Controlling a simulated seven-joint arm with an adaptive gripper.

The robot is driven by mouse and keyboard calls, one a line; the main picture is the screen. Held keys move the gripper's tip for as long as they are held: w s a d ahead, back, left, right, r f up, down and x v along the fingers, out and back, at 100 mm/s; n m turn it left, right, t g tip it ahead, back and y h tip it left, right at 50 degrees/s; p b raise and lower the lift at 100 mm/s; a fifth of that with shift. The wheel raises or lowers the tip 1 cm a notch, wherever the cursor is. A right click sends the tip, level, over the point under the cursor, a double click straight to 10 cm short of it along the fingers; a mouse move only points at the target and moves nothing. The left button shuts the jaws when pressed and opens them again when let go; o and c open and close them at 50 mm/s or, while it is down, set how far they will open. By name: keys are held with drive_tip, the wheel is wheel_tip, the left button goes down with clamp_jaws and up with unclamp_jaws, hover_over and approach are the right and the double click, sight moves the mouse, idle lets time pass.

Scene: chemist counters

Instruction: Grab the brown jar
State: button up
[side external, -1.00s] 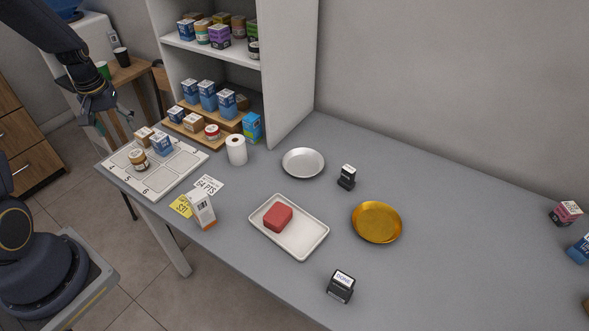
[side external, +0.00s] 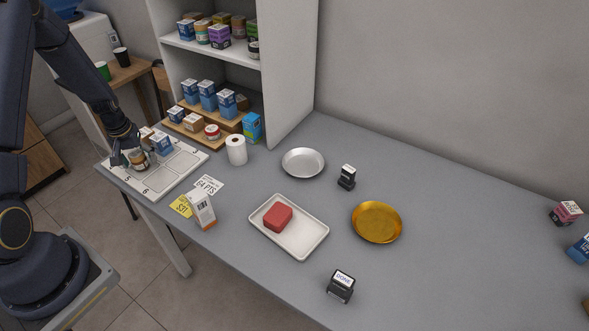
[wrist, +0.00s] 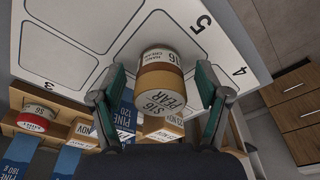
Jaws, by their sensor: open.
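In the side external view the jar (side external: 139,160) is partly covered by my gripper (side external: 130,164). In the wrist view my gripper (wrist: 165,101) is open, with one finger on each side of the jar. Gaps show between the fingers and the jar, so it is not clasped.
A blue box (side external: 161,145) and a tan box (wrist: 162,128) stand close to the jar on the board. A stepped wooden rack (side external: 225,123) with boxes and jars is behind. The counter (side external: 450,200) has wide clear areas to the right.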

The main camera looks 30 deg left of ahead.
drive_tip(key=shift+c, duration=0.2)
drive_tip(key=c, duration=1.2)
drive_tip(key=shift+r, duration=0.15)
drive_tip(key=shift+c, duration=0.2)
